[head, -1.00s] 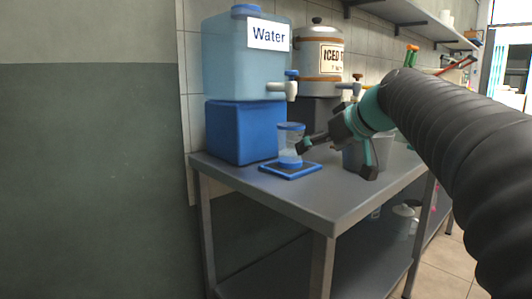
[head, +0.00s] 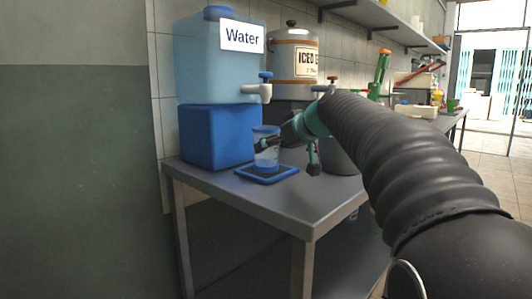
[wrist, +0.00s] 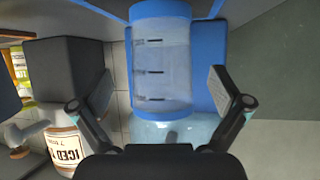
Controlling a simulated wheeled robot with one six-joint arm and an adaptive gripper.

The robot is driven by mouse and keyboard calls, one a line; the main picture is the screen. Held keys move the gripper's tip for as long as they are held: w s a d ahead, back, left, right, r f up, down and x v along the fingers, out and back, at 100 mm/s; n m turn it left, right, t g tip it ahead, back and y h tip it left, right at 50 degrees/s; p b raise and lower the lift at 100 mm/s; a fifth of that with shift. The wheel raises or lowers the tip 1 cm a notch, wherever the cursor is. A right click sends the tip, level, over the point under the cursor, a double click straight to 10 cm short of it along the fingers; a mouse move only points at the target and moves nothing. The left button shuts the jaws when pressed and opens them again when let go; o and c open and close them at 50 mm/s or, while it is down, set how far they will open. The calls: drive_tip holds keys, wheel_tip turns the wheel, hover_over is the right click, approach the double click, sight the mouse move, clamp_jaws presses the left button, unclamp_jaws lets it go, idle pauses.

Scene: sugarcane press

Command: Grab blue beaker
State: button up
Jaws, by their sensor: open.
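The blue beaker (head: 266,158) is a clear cup with a blue rim and blue base. It stands upright on a blue-edged tray (head: 287,173) on the grey table. My gripper (head: 287,158) is open beside it, with one finger crossing in front of the beaker in the head view. In the wrist view the beaker (wrist: 162,65) appears between the two spread fingers of my gripper (wrist: 160,85), with gaps on both sides. I see no finger pressing on it.
A water dispenser (head: 207,65) stands on a blue block (head: 215,135) behind the beaker, its tap (head: 257,90) above it. An iced tea urn (head: 294,50) is at the back. A grey container (head: 342,157) stands right of my gripper. The table's front (head: 270,205) is clear.

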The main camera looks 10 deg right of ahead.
sight(266, 152)
drive_tip(key=x, duration=0.5)
drive_tip(key=shift+s+f, duration=0.2)
drive_tip(key=shift+f, duration=0.1)
drive_tip(key=c, duration=1.4)
drive_tip(key=shift+c, duration=0.5)
drive_tip(key=shift+r, duration=0.2)
